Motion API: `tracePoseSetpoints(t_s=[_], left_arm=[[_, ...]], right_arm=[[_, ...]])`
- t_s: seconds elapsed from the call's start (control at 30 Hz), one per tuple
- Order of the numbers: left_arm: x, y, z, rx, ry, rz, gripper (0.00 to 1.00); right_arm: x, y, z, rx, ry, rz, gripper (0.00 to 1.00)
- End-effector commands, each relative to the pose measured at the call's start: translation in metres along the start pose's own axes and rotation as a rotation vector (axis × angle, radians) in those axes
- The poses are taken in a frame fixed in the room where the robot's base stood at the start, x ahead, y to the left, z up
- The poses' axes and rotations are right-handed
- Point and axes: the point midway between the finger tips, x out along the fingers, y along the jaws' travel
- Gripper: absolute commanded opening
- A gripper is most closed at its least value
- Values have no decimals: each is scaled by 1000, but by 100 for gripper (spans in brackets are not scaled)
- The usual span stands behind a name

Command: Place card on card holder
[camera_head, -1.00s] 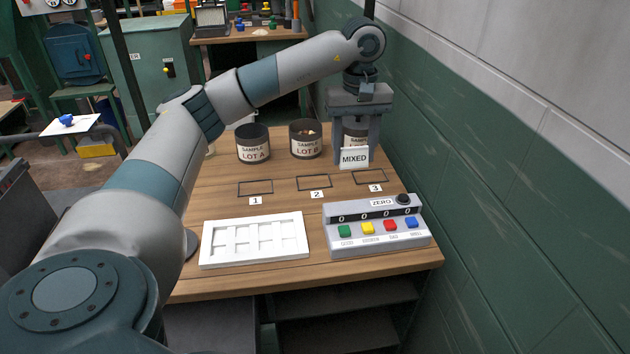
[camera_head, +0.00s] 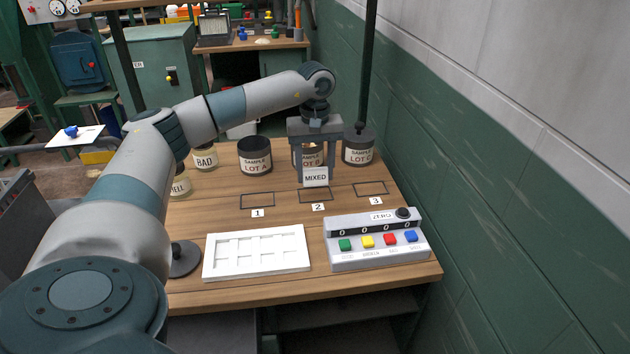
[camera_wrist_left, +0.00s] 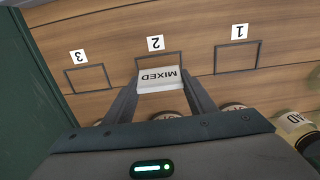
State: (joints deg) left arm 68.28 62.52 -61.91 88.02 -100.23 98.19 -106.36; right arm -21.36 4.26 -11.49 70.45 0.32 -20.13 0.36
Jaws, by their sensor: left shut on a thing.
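My left gripper (camera_head: 316,176) is shut on a white card (camera_head: 316,179) that reads "MIXED". In the left wrist view the card (camera_wrist_left: 159,80) sits between the two fingertips, its text upside down. The gripper holds the card above the table near the outlined slot marked 2 (camera_head: 315,195), in front of the LOT B can (camera_head: 309,154), which it partly hides. Slot 1 (camera_head: 257,201) and slot 3 (camera_head: 371,188) lie empty on either side. I cannot make out a separate card holder. My right gripper is in neither view.
The LOT A can (camera_head: 254,157) and another sample can (camera_head: 358,149) stand behind the slots. A white tray (camera_head: 256,272) and a button box (camera_head: 376,257) occupy the front. A green wall (camera_head: 480,190) borders the right.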

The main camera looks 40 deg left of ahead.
Motion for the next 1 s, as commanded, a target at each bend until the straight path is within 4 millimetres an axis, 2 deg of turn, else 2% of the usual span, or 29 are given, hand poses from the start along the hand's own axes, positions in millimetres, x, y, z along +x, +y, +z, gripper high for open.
tracePoseSetpoints(t_s=[0.33, 0.7, 1.0], left_arm=[[2, 0, 0, 0, 0, 0, 30], [38, 0, 0, -1, -2, -1, 30], [41, 0, 0, -1, 0, 0, 30]], right_arm=[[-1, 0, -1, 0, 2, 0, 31], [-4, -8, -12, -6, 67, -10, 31], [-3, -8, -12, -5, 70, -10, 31]])
